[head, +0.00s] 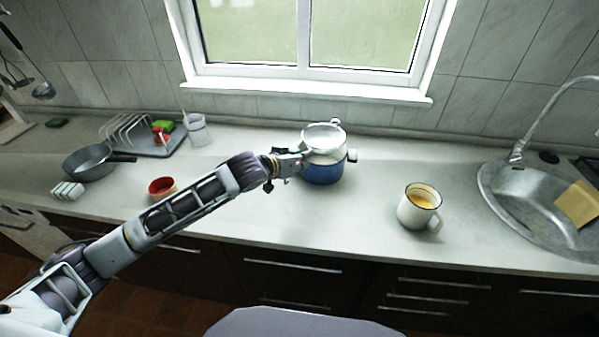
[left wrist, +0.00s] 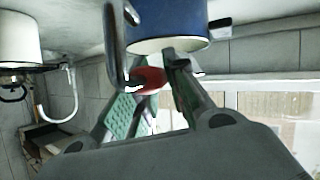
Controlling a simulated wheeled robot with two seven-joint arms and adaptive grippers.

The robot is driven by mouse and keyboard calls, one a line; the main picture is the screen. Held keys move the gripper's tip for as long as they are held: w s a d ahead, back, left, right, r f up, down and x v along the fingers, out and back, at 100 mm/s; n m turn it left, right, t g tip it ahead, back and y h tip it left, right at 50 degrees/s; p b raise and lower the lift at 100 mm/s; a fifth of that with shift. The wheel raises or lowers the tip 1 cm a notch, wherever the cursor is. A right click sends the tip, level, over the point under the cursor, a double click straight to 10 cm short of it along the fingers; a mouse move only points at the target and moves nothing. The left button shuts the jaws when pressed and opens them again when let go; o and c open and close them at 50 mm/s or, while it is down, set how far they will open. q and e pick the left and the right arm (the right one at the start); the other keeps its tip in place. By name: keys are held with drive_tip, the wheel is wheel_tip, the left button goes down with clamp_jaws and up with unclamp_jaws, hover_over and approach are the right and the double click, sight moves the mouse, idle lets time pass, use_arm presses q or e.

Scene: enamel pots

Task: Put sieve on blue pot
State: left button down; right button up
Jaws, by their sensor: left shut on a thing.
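The blue pot (head: 322,174) with a white upper band stands upright on the counter near the window. The metal sieve (head: 322,136) is over the pot's mouth; whether it rests on the rim or hovers just above, I cannot tell. My left gripper (head: 298,160) is at the pot's left side, shut on the sieve's handle. In the left wrist view the blue pot (left wrist: 170,18) appears inverted beyond the fingers, and a dark metal bar, probably the handle, runs down to them. The pot's inside is hidden by the sieve. My right gripper is not in view.
A white mug (head: 420,206) with yellowish contents stands right of the pot, before the sink (head: 500,200). A red bowl (head: 162,187), a grey pan (head: 90,160) and a dish rack (head: 125,130) are at the left. The counter in front of the pot is clear.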

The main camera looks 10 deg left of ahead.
use_arm(q)
drive_tip(key=shift+f, duration=2.6)
drive_tip(key=c, duration=1.4)
unclamp_jaws()
drive_tip(key=shift+r, duration=0.2)
drive_tip(key=shift+v, duration=5.95)
